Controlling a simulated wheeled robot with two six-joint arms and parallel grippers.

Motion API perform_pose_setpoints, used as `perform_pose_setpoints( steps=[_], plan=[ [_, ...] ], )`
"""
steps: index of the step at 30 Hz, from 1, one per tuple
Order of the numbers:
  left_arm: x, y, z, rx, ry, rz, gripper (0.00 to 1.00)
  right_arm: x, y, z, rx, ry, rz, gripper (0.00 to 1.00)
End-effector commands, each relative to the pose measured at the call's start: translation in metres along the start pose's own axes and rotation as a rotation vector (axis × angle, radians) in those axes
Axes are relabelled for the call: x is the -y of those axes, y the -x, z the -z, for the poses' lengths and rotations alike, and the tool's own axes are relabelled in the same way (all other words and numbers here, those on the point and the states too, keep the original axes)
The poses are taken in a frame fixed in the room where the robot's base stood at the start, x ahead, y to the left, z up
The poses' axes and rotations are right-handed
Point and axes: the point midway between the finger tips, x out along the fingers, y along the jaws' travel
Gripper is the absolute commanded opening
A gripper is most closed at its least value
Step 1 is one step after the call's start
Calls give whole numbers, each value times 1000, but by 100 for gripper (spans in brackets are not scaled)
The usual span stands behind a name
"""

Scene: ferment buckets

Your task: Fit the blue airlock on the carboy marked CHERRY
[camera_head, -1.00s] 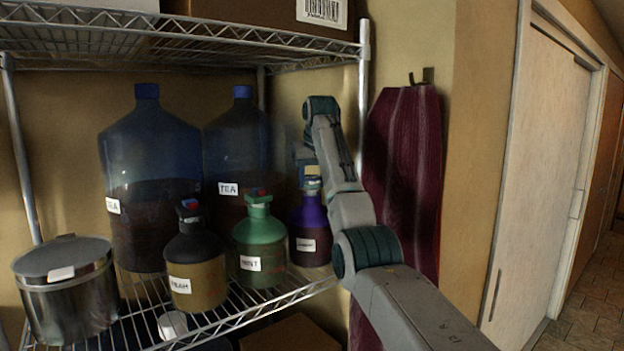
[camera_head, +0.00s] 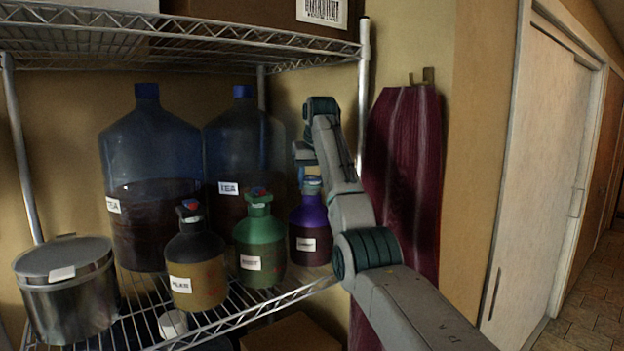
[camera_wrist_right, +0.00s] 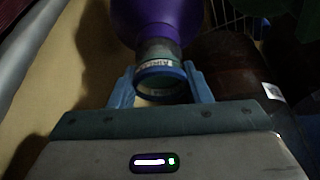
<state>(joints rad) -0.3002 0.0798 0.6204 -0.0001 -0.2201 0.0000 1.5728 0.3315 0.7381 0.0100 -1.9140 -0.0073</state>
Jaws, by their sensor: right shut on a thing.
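The purple-shouldered carboy (camera_head: 309,214) stands at the right end of the lower shelf, its white label (camera_head: 306,244) too small to read surely. My right gripper (camera_wrist_right: 157,83) is over its neck, with its light blue fingers shut on the blue airlock (camera_wrist_right: 160,76), a clear piece with a blue ring. In the right wrist view, the airlock lines up with the purple carboy's mouth (camera_wrist_right: 148,22). I cannot tell whether it is fully seated. In the head view, my right gripper (camera_head: 304,172) is partly hidden by its wrist. My left gripper is not in view.
The green carboy (camera_head: 260,236) and the dark-topped carboy (camera_head: 194,262), both with red-and-blue tops, stand to the left. Two big blue bottles (camera_head: 150,150) stand behind them. A steel pot (camera_head: 66,300) is at far left. The upper shelf (camera_head: 200,40) is overhead, and a post (camera_head: 362,80) stands close by.

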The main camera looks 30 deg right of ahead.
Motion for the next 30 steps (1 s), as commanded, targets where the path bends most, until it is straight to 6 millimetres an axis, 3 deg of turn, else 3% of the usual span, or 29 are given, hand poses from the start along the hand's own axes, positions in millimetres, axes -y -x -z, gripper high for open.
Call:
perform_pose_setpoints(
  steps=[8, 9, 12, 19, 23, 30],
  plan=[
    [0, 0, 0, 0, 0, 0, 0, 0, 0, 0, 0, 0, 0, 22],
    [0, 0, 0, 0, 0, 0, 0, 0, 0, 0, 0, 0, 0, 48],
    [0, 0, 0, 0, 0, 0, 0, 0, 0, 0, 0, 0, 0, 68],
    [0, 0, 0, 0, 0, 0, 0, 0, 0, 0, 0, 0, 0, 71],
    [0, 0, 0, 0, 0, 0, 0, 0, 0, 0, 0, 0, 0, 95],
    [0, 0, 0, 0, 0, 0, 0, 0, 0, 0, 0, 0, 0, 95]
  ],
)
